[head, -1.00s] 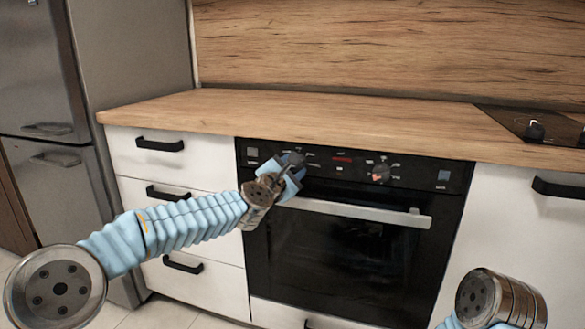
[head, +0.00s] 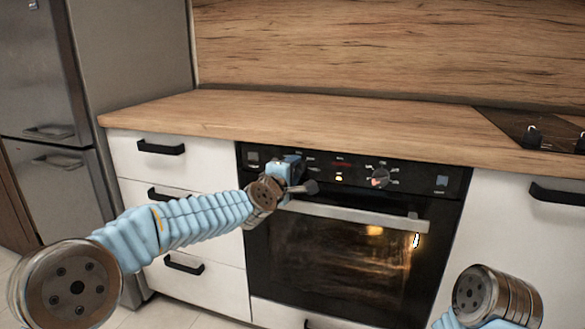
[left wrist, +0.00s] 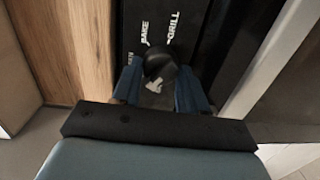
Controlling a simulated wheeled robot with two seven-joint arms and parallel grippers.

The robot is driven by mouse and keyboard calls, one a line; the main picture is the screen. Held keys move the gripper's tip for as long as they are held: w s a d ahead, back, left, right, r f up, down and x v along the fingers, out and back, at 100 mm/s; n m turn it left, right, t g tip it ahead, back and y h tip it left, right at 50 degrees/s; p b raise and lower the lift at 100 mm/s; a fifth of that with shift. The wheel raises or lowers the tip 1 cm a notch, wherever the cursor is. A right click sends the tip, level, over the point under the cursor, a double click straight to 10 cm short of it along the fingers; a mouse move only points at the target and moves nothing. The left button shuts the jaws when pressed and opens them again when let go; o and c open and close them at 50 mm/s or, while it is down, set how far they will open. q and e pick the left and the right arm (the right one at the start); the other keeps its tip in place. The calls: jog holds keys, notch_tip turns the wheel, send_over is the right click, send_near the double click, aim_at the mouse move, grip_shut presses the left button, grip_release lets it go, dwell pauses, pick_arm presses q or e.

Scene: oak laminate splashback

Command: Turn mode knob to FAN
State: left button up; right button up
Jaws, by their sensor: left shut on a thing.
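The mode knob (left wrist: 160,66) is a dark round knob on the black oven panel (head: 325,168). In the left wrist view it sits between the two blue fingers of my left gripper (left wrist: 161,90), which is shut on it. The words BAKE (left wrist: 146,28) and GRILL (left wrist: 173,27) show on the panel beyond the knob; a white mark below it is too unclear to read. In the head view my left gripper (head: 291,170) is at the panel's left part and hides the knob. My right gripper is out of view.
A second knob (head: 379,177) is on the panel's right. The oven handle (head: 355,214) runs just below the panel. The wooden worktop (head: 300,120) is clear above.

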pick_arm(q)
jog(key=m+p, duration=0.2)
jog(key=m, duration=0.3)
jog(key=shift+d+r, duration=0.15)
jog(key=m+y+p, duration=0.1)
jog(key=m+p, duration=0.1)
jog(key=m, duration=0.3)
jog(key=shift+s, duration=0.1)
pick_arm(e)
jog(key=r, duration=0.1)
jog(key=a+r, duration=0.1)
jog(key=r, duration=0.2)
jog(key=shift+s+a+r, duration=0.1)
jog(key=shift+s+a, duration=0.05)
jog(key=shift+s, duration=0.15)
pick_arm(q)
jog(key=shift+m, duration=0.3)
jog(key=o, duration=1.1)
jog(key=shift+c, duration=0.2)
jog(key=f+b+v, duration=0.1)
jog(key=b+v, duration=0.1)
jog(key=v, duration=1.1)
jog(key=shift+s+r, duration=0.4)
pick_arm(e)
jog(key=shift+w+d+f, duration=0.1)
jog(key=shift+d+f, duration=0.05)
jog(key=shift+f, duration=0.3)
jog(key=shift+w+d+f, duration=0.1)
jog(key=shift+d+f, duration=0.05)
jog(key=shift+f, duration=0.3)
